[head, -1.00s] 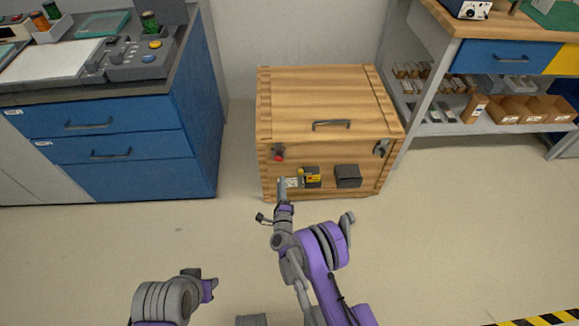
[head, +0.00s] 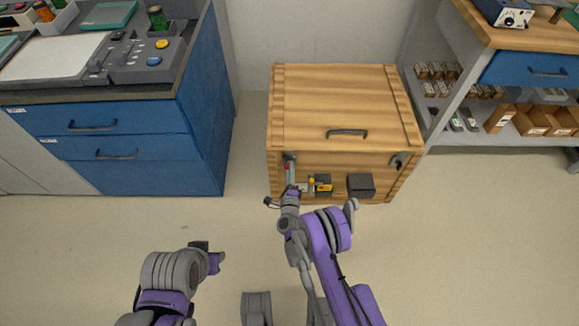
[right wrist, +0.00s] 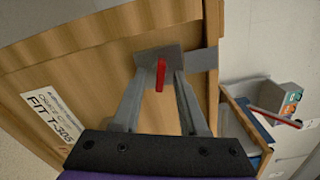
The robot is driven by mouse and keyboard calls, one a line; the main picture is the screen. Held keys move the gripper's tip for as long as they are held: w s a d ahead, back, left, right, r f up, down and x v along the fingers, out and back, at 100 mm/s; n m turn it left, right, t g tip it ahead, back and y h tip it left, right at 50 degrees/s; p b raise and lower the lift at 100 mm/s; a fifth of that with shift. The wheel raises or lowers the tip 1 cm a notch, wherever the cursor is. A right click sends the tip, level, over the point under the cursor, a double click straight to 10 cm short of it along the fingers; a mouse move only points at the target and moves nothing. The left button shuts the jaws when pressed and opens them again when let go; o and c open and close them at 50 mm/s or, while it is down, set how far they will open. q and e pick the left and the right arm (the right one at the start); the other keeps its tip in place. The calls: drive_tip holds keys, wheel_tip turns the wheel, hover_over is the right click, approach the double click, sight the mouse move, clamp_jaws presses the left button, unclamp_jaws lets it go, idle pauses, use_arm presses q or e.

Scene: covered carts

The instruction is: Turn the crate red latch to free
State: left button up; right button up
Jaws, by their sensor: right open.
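The wooden crate (head: 300,110) stands on the floor against the wall, its lid shut. The red latch (right wrist: 160,75) is a narrow red bar on a grey plate at the crate's front. In the head view it is mostly covered by my right gripper (head: 289,172), at the crate's upper left front. In the right wrist view my right gripper (right wrist: 163,72) is open, with its fingertips on either side of the red bar. I cannot tell whether they touch it. My left arm shows at the lower left of the head view, but its gripper cannot be made out.
A white label (right wrist: 53,115) is beside the latch. A blue cabinet (head: 130,175) stands left and a shelf bench (head: 490,140) right. Floor in front is open.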

drive_tip(key=shift+s, duration=0.15)
drive_tip(key=shift+c, duration=0.4)
clamp_jaws()
drive_tip(key=shift+n+b, duration=0.8)
drive_tip(key=shift+b, duration=0.3)
